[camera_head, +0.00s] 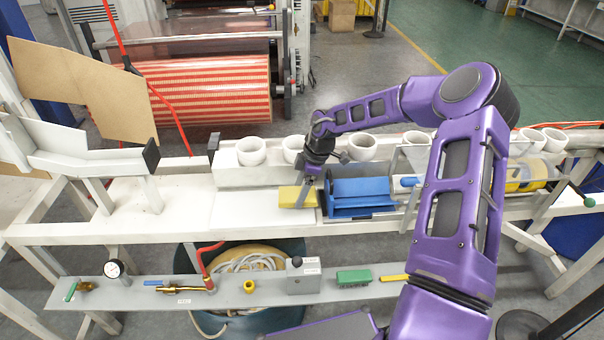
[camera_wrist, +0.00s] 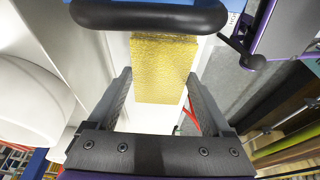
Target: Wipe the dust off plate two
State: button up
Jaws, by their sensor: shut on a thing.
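My gripper (camera_head: 305,191) is shut on a yellow sponge (camera_head: 292,196), just left of a blue tray-like part (camera_head: 360,197) on the white bench. In the wrist view the sponge (camera_wrist: 165,65) sits between the two dark fingers of my gripper (camera_wrist: 160,85). A pale flat plate (camera_head: 250,210) lies on the bench left of the sponge. The sponge is at or just above this plate's right end; I cannot tell if they touch. Another pale flat surface (camera_head: 125,207) lies farther left. No number marks plate two, and I cannot make out dust.
Several white cups (camera_head: 251,151) stand in a row along the back of the bench. A green block (camera_head: 354,277), a gauge (camera_head: 114,269) and a brass valve (camera_head: 190,287) sit on the lower front shelf. A striped roll (camera_head: 210,95) is behind the bench.

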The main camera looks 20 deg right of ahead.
jog(key=shift+r, duration=2.15)
